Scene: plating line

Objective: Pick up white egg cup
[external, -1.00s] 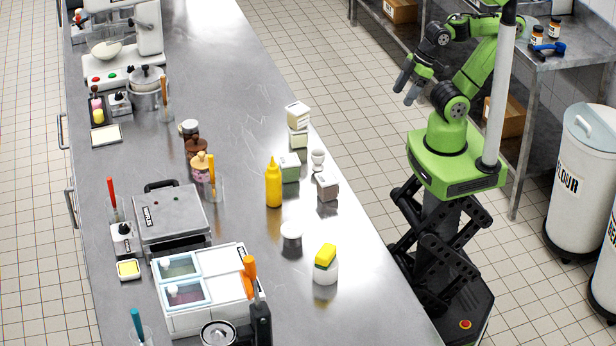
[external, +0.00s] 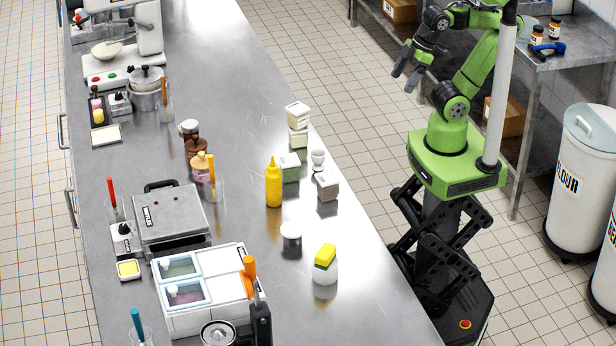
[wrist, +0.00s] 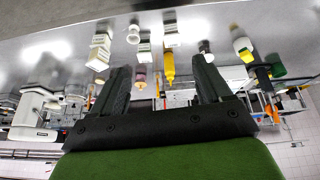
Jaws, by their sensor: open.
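The white egg cup (external: 318,157) stands upright near the right edge of the long steel counter (external: 250,130), beside small white tins. In the wrist view a small white shape (wrist: 133,32) between the tins looks like the same cup, but it is tiny there. My gripper (external: 407,74) is open and empty, up over the aisle to the right of the counter, well apart from the cup. In the wrist view its two dark fingers (wrist: 160,80) are spread wide with nothing held between them.
A yellow squeeze bottle (external: 273,185) is to the lower left. The counter's upper middle is clear.

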